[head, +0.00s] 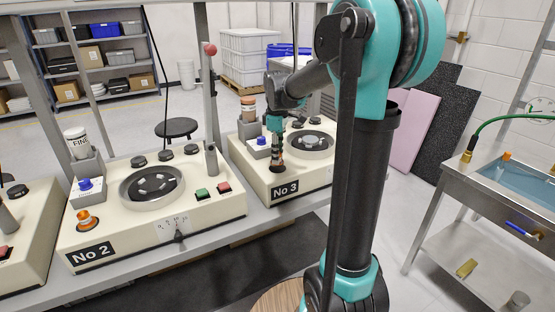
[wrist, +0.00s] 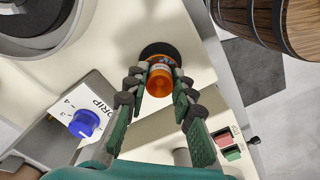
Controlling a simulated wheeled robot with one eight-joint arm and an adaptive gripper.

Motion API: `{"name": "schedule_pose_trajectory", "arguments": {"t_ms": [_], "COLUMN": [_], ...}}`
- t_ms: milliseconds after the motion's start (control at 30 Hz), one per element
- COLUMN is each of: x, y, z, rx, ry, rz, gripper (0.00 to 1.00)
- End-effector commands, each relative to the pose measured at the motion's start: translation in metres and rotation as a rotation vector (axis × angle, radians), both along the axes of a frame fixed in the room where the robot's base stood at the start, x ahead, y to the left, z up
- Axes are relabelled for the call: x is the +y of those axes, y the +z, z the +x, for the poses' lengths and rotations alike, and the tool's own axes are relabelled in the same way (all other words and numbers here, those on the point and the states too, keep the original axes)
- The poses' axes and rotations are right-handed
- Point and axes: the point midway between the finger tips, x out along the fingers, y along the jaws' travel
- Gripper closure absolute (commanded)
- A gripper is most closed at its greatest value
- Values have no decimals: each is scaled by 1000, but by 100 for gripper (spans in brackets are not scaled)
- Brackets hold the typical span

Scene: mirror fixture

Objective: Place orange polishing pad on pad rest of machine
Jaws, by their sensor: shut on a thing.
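My gripper (head: 276,163) reaches down at the front left of the machine marked No 3 (head: 248,171). In the wrist view my gripper (wrist: 160,92) has its two fingers closed on the sides of an orange polishing pad (wrist: 159,80). A black round pad rest (wrist: 158,48) shows under and behind the pad, on the cream top. I cannot tell whether the pad touches the rest. In the head view the fingers mostly hide the pad. Another orange pad (head: 86,220) sits on the front left of machine No 2 (head: 65,240).
A blue DRIP knob (wrist: 84,123) stands left of my fingers in the wrist view. Red (wrist: 223,138) and green (wrist: 232,154) buttons of the neighbouring machine lie to the right. A steel sink (head: 520,185) with a green hose stands at far right.

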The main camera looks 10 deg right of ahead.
Motion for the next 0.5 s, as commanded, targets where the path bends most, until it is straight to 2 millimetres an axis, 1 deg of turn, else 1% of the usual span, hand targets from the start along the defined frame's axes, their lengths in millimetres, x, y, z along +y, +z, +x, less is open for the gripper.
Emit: {"name": "schedule_pose_trajectory", "arguments": {"t_ms": [67, 167, 500], "x": [0, 0, 0], "y": [-11, -18, -21], "z": [0, 0, 0], "rx": [0, 0, 0], "ry": [0, 0, 0], "rz": [0, 0, 0], "gripper": [100, 100, 100]}}
